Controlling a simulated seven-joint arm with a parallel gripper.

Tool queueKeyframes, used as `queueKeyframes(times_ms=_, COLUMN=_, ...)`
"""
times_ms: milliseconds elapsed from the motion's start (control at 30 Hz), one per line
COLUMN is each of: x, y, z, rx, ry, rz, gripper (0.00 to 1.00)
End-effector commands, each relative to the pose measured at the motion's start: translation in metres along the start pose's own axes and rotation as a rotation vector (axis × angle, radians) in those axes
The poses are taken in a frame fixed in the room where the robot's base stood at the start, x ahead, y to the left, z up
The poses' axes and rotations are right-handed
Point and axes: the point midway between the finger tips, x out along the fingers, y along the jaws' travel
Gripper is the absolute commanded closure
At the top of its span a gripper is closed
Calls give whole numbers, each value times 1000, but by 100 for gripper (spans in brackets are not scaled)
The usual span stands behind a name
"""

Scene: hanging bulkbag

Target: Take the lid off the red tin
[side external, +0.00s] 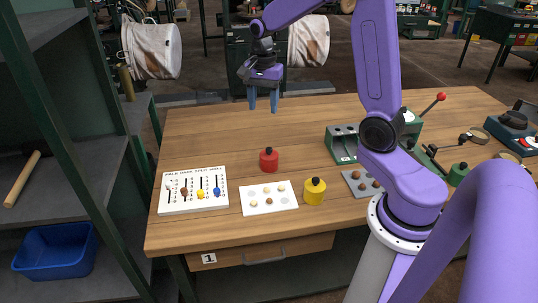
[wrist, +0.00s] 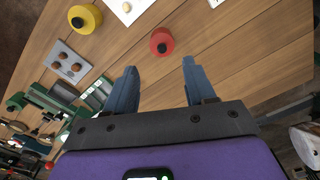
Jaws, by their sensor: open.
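The red tin (side external: 269,162) stands upright on the wooden table near its middle, with a dark knob on its lid. It also shows in the wrist view (wrist: 162,42), ahead of the fingers and apart from them. The lid appears to be on the tin. My gripper (side external: 263,103) is raised above the back part of the table, with blue fingers pointing down. In the wrist view the fingers (wrist: 156,80) are spread, with nothing between them.
A yellow tin (side external: 315,191) stands right of a white card with small round pieces (side external: 268,203). A white board with coloured pegs (side external: 193,190) lies at the left. Green equipment (side external: 343,144) stands at the right. The table behind the red tin is clear.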

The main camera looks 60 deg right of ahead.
Motion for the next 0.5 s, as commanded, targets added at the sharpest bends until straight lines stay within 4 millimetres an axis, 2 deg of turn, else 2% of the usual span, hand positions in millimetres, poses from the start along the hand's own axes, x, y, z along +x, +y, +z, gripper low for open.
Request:
queueKeyframes(times_ms=33, x=2, y=-1, z=-14, rx=82, ry=-1, rz=2, gripper=46)
queueKeyframes(times_ms=100, x=3, y=0, z=-28, rx=170, ry=-1, rz=3, gripper=46)
queueKeyframes(times_ms=200, x=4, y=0, z=-41, rx=253, ry=-1, rz=4, gripper=46)
queueKeyframes(times_ms=367, x=13, y=2, z=-47, rx=295, ry=-2, rz=7, gripper=46)
queueKeyframes(times_ms=500, x=35, y=3, z=-47, rx=294, ry=-3, rz=10, gripper=46)
